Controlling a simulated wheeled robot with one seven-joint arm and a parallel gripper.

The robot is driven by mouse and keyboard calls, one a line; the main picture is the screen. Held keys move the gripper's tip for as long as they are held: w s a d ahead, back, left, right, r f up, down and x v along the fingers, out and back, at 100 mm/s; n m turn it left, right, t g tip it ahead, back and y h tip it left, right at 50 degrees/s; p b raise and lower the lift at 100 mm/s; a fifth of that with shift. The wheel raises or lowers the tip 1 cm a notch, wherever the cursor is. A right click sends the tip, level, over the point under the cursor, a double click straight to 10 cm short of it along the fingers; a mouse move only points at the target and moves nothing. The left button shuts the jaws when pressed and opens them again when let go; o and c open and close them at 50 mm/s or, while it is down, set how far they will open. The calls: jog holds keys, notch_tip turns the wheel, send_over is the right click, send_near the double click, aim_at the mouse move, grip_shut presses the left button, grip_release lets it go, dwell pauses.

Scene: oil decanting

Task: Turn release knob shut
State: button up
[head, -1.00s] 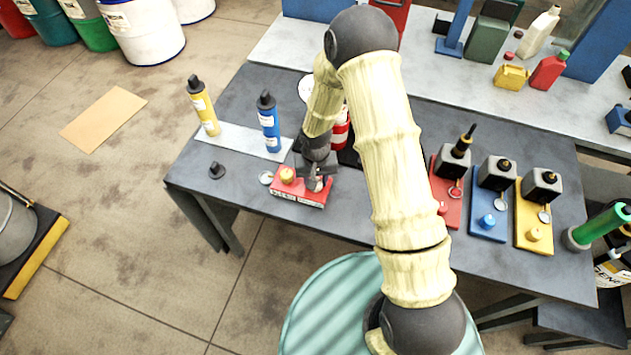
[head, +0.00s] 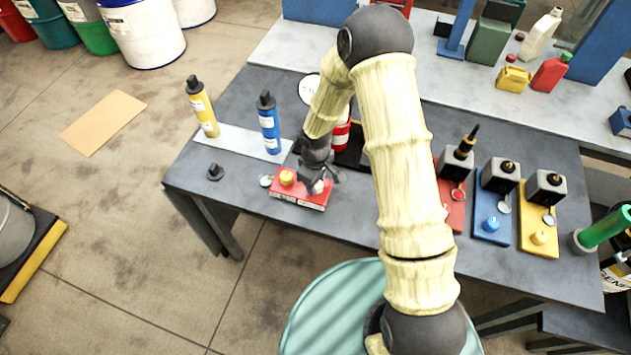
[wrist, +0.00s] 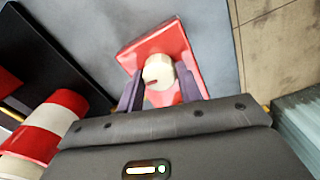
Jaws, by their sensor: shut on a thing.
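The red block (head: 302,199) lies near the front left edge of the dark table, with a yellow knob (head: 287,177) on its left end. The release knob (wrist: 158,72), pale cream with a dark mark on its face, sits on the same red block, which also shows in the wrist view (wrist: 155,43). My gripper (head: 318,186) is over the right end of the block in the head view. In the wrist view its two fingers (wrist: 159,88) stand on either side of the knob and are closed on it. The knob's lower part is hidden by the gripper.
A red-and-white striped cylinder (head: 341,135) stands just behind my gripper, close to it. A blue bottle (head: 269,125) and a yellow bottle (head: 202,106) stand on a pale strip at left. A dark cap (head: 215,172) lies left of the block.

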jog(key=shift+n, duration=0.5)
jog(key=o, duration=1)
jog(key=shift+r, duration=0.15)
notch_tip(320, 180, up, 17)
jog(key=shift+r+b, duration=0.1)
jog(key=shift+b, duration=0.75)
